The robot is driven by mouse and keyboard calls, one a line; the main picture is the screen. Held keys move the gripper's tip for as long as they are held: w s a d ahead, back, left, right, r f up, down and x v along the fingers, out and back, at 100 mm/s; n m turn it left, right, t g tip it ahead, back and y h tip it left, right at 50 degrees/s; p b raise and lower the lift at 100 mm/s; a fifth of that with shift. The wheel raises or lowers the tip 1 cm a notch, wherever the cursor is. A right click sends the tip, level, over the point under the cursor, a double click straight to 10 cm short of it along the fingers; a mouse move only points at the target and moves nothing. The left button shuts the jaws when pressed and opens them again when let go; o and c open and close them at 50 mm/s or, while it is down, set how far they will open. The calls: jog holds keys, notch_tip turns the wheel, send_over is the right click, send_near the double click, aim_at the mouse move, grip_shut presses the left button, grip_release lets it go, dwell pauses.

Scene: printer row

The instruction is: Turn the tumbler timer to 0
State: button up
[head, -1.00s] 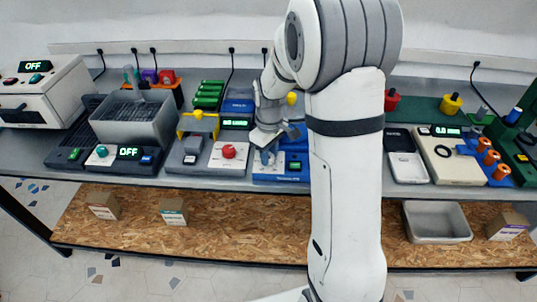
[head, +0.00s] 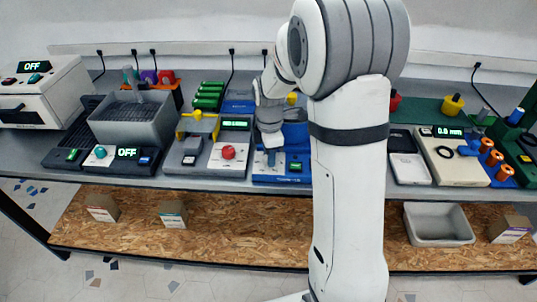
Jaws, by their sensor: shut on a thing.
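The display is too small to read. A blue drum-like part (head: 296,133) stands at its back right, partly behind my arm. My gripper (head: 271,157) points down at the left part of the tumbler's front. It is shut on the timer knob, which its fingers mostly hide. I cannot read the knob's setting.
Left of the tumbler stands a white unit with a red knob (head: 228,152), close to my gripper. A grey basin (head: 133,120) stands further left. My arm blocks the bench between.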

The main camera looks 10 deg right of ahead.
jog(key=n, duration=0.5)
jog(key=shift+w+r, duration=0.15)
jog(key=shift+n, duration=0.3)
dwell(0.3)
jog(key=o, duration=1)
notch_tip(320, 180, up, 8)
jog(key=shift+f, duration=0.15)
jog(key=s+r+m+t, duration=0.1)
jog(key=s+m, duration=0.6)
jog(key=s+r+m, duration=0.1)
jog(key=s+m, duration=0.6)
jog(key=m, duration=0.1)
jog(key=s+m+t, duration=0.1)
jog(key=s+m, duration=0.6)
jog(key=m, duration=0.1)
jog(key=shift+s+a+r+t, duration=0.25)
jog(key=shift+s+r+t, duration=0.05)
jog(key=shift+s+r, duration=0.1)
